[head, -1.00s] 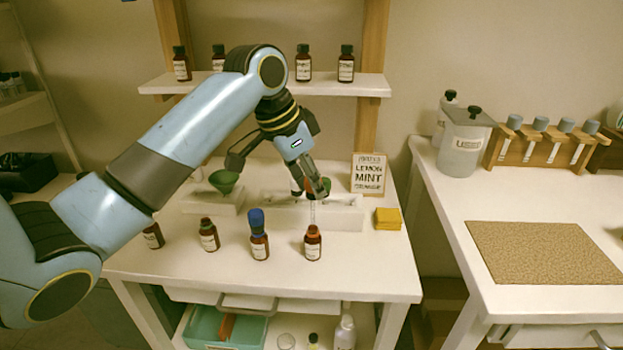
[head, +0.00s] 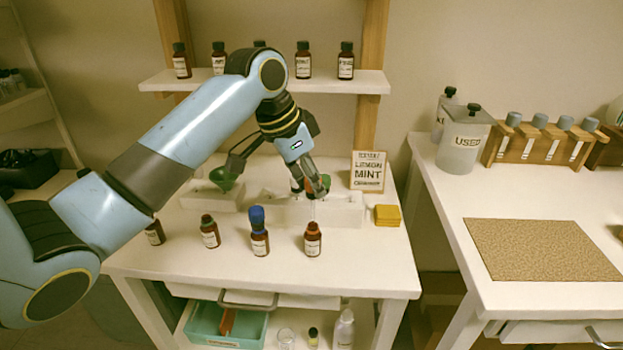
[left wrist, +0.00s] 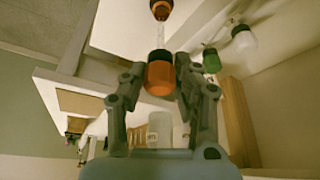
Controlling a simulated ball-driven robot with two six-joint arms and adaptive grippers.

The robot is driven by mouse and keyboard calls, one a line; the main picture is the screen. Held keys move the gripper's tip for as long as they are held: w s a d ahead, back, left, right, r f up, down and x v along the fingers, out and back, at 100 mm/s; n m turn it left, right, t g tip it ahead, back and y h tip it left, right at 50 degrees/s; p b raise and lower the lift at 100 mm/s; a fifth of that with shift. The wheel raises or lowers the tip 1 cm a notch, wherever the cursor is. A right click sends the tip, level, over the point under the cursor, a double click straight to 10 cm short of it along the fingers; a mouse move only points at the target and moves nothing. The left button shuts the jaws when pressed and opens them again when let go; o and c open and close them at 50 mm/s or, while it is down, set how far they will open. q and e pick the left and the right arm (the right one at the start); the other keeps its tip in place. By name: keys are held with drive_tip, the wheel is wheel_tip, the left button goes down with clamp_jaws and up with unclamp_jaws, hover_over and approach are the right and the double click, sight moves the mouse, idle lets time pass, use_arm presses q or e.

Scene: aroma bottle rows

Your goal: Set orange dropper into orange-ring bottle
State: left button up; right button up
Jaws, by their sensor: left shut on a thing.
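My left gripper (head: 318,190) is shut on the orange dropper, whose orange cap (left wrist: 160,76) sits between the fingers in the left wrist view. The dropper's clear glass tube (head: 314,211) points down over the orange-ring bottle (head: 313,241), a small brown bottle with a white label at the table's front. In the left wrist view the tube runs towards the bottle's mouth (left wrist: 161,10) and lines up with it. Whether the tip is just above the mouth or slightly inside, I cannot tell. The fingers hide most of the cap in the head view. My right gripper is out of view.
Left of it stand a blue-topped bottle (head: 259,232) and another brown bottle (head: 210,232).

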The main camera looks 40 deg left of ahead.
sight(312, 219)
use_arm(q)
drive_tip(key=shift+f, duration=0.85)
drive_tip(key=shift+f+b, duration=0.5)
drive_tip(key=shift+f, duration=0.9)
drive_tip(key=shift+f, duration=0.15)
drive_tip(key=shift+f+b, duration=0.7)
drive_tip(key=shift+f, duration=0.55)
drive_tip(key=o, duration=0.7)
